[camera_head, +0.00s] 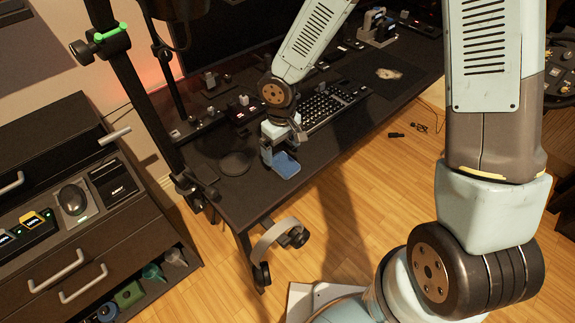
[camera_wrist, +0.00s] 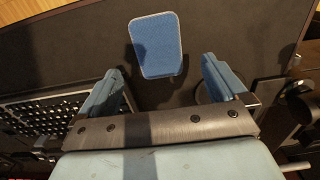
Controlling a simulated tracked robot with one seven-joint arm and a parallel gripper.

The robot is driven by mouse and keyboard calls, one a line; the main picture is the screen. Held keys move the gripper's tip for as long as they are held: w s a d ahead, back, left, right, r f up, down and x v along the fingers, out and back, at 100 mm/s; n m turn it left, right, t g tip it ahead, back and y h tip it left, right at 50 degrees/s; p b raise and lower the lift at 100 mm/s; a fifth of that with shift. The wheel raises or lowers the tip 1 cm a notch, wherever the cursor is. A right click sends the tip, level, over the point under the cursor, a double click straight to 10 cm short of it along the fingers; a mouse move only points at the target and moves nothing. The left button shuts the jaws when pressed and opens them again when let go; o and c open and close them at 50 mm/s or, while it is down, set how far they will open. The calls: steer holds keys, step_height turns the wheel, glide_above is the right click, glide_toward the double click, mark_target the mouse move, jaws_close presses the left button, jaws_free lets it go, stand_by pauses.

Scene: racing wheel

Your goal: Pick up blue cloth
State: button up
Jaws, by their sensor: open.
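The blue cloth (camera_wrist: 155,45) is a small rounded rectangle with a pale edge, lying on the dark desk top. In the wrist view it is just beyond my fingertips, near the upper middle. In the head view a blue patch (camera_head: 287,166) just below my gripper (camera_head: 283,147) appears to be this cloth, near the desk's front edge. My gripper also shows in the wrist view (camera_wrist: 164,78), with its two blue fingers spread wide apart. Nothing is held between them. The height of the fingers above the cloth is hard to tell.
A black keyboard (camera_head: 328,106) lies right of my gripper on the desk (camera_head: 340,135). A dark round pad (camera_head: 234,164) lies to the left. Headphones (camera_head: 276,237) hang at the desk's front corner. A drawer cabinet (camera_head: 70,240) stands at left; wooden floor is at right.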

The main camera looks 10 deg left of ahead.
mark_target(283, 161)
steer(key=shift+f, duration=2.4)
steer(key=shift+d, duration=0.1)
steer(key=c, duration=1.1)
steer(key=shift+r, duration=0.1)
